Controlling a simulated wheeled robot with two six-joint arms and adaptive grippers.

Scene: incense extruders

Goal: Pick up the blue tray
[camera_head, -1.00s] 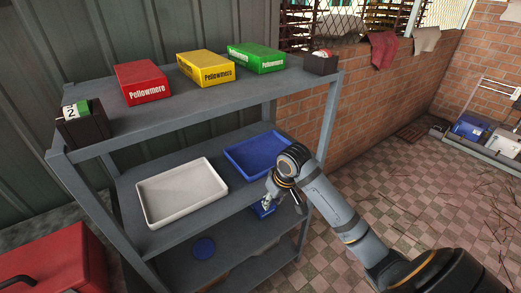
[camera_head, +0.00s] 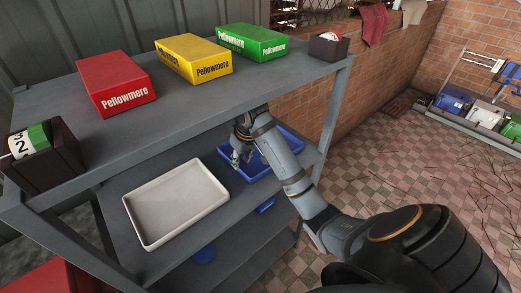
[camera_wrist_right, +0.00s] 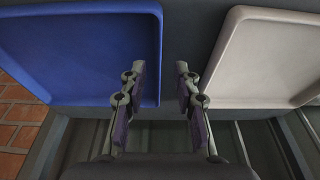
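The blue tray (camera_head: 257,172) lies on the middle shelf, at its right end, partly hidden by my right arm. In the right wrist view the blue tray (camera_wrist_right: 75,55) fills the upper left. My right gripper (camera_head: 236,157) is at the tray's left end, near the white tray. In the right wrist view my right gripper (camera_wrist_right: 160,98) is open and empty, with the blue tray's near side wall between its finger lines. Whether a finger touches the tray cannot be told. My left gripper is not in view.
A white tray (camera_head: 176,203) lies left of the blue one on the same shelf. The top shelf (camera_head: 165,113) overhangs, carrying red (camera_head: 115,83), yellow (camera_head: 193,58) and green (camera_head: 251,42) boxes. Right of the rack is open tiled floor.

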